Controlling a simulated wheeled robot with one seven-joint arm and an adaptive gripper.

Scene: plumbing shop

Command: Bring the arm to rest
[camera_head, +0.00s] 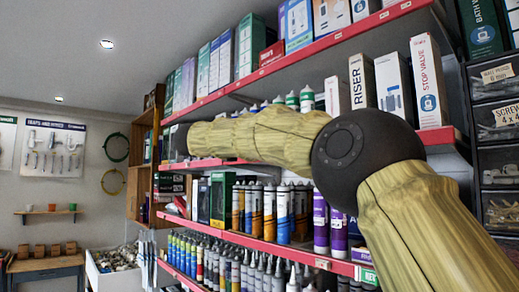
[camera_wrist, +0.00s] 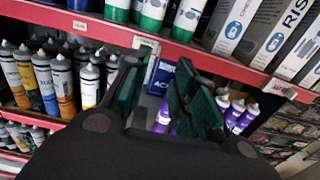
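My gripper (camera_wrist: 160,78) shows in the wrist view with its two dark, green-padded fingers spread apart. It is open, and nothing is held between the fingers. A blue and white box (camera_wrist: 162,76) on the shelf shows through the gap, behind the fingertips. In the head view my arm, in a yellowish sleeve with a dark round joint, reaches up from the lower right and then left across the shelves. The gripper itself cannot be made out in the head view.
Red-edged shelves (camera_head: 290,254) run along the right, with cartridges (camera_head: 284,212), purple tubes (camera_head: 320,222) and a stop valve box (camera_head: 428,80) close behind my arm. Dark drawers (camera_head: 496,130) stand far right. A wooden bench (camera_head: 45,264) stands back left. Open space lies left of the shelves.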

